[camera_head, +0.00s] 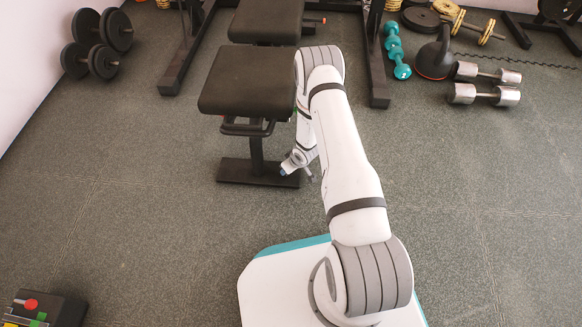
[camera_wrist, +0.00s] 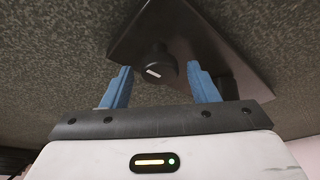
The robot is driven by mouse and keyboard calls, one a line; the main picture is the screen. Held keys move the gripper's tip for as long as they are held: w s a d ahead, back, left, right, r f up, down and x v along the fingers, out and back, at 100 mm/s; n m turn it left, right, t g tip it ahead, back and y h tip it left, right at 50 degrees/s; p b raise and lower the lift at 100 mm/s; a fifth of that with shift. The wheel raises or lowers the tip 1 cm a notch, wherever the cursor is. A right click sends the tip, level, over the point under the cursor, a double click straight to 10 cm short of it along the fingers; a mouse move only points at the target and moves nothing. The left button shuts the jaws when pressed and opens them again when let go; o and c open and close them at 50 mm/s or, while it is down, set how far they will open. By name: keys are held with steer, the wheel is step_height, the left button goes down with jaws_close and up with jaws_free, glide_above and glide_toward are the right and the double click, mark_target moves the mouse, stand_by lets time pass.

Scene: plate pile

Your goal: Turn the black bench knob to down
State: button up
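The black knob (camera_wrist: 153,64) with a white pointer mark shows in the wrist view, in front of a dark flat part of the bench (camera_wrist: 205,35). The mark lies near level in that picture, slightly tilted. My gripper (camera_wrist: 159,72) is open, with one blue finger on each side of the knob and visible gaps between. I cannot tell whether the fingertips reach around it. In the head view, the black bench (camera_head: 247,82) stands on a post and a flat base (camera_head: 232,172). My gripper (camera_head: 289,166) is low beside the post, and the knob is not discernible there.
Black dumbbells (camera_head: 88,58) lie at the left by the wall. A kettlebell (camera_head: 435,58), teal dumbbells (camera_head: 394,45) and silver dumbbells (camera_head: 484,94) lie at the right. A dark box with coloured parts (camera_head: 45,308) is at the lower left.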

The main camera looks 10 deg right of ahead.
steer(key=c, duration=0.9)
steer(key=shift+o, duration=0.2)
steer(key=shift+r+n+p, duration=0.1)
steer(key=shift+n+p, duration=0.25)
steer(key=shift+n, duration=0.05)
steer(key=shift+d+n+g+y+p, duration=0.1)
steer(key=shift+n+g+y+p, duration=0.25)
steer(key=shift+n+p, duration=0.5)
steer(key=n+y+p, duration=0.1)
steer(key=n, duration=0.1)
steer(key=shift+w+d+n+g, duration=0.1)
steer(key=shift+n+g, duration=0.15)
steer(key=shift+n, duration=0.1)
steer(key=n+g, duration=0.1)
steer(key=n, duration=0.1)
steer(key=shift+w+n+y, duration=0.1)
steer(key=shift+n+y, duration=0.15)
steer(key=shift+n, duration=0.15)
steer(key=n, duration=0.1)
steer(key=n+g, duration=0.1)
steer(key=n, duration=0.1)
steer(key=shift+w+f+n+b, duration=0.1)
steer(key=shift+f+n+b, duration=0.1)
steer(key=shift+n+b, duration=0.15)
steer(key=n+g+b, duration=0.2)
steer(key=n, duration=0.3)
steer(key=shift+w+r, duration=0.1)
steer(key=shift+w, duration=0.05)
steer(key=shift+n+g, duration=0.3)
steer(key=shift+n, duration=0.05)
